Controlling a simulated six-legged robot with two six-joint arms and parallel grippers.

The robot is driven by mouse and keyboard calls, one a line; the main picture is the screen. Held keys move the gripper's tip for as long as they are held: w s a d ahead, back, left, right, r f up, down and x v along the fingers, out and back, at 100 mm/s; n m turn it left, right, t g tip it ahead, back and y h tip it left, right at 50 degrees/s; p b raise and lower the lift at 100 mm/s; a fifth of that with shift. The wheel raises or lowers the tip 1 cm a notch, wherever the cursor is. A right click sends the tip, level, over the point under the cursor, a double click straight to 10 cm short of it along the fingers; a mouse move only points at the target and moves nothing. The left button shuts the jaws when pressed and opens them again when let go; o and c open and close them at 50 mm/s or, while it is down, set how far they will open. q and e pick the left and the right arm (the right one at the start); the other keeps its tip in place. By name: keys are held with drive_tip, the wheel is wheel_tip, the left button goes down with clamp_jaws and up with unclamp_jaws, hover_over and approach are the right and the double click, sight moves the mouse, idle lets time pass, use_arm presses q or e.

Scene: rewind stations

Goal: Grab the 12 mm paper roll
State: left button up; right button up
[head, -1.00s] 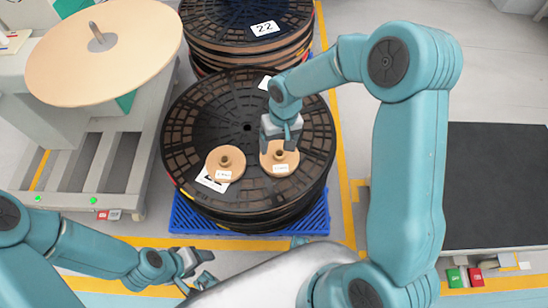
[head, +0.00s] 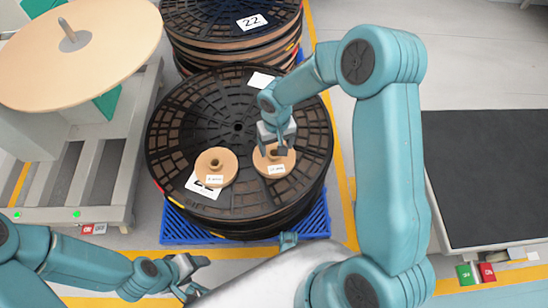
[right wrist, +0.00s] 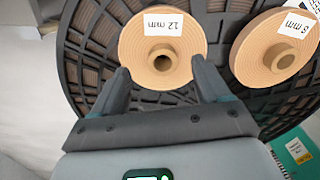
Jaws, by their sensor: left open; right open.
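The 12 mm paper roll (right wrist: 135,45) is a tan disc with a raised hollow core and a white label, lying flat on a black slatted reel (head: 240,190). In the head view it is the right one of two rolls (head: 266,168). My right gripper (head: 275,148) is open above it. In the right wrist view the gripper's (right wrist: 161,73) fingers stand either side of the core, with nothing between them gripped; contact with the roll cannot be told. My left gripper (head: 188,276) is open and empty, low at the front, away from the rolls.
An 8 mm roll (right wrist: 262,55) lies beside the 12 mm one; it also shows in the head view (head: 209,160). The reel stack rests on a blue pallet (head: 190,234). Another reel stack (head: 235,40) stands behind. A spindle station (head: 100,80) is at left, a dark-topped platform (head: 485,175) at right.

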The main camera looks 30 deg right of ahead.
sight(275, 152)
drive_tip(key=f, duration=0.1)
drive_tip(key=f+b, duration=0.1)
drive_tip(key=f, duration=0.3)
drive_tip(key=shift+w+b, duration=0.35)
drive_tip(key=shift+w, duration=0.05)
drive_tip(key=c, duration=1.3)
drive_tip(key=shift+o, duration=0.2)
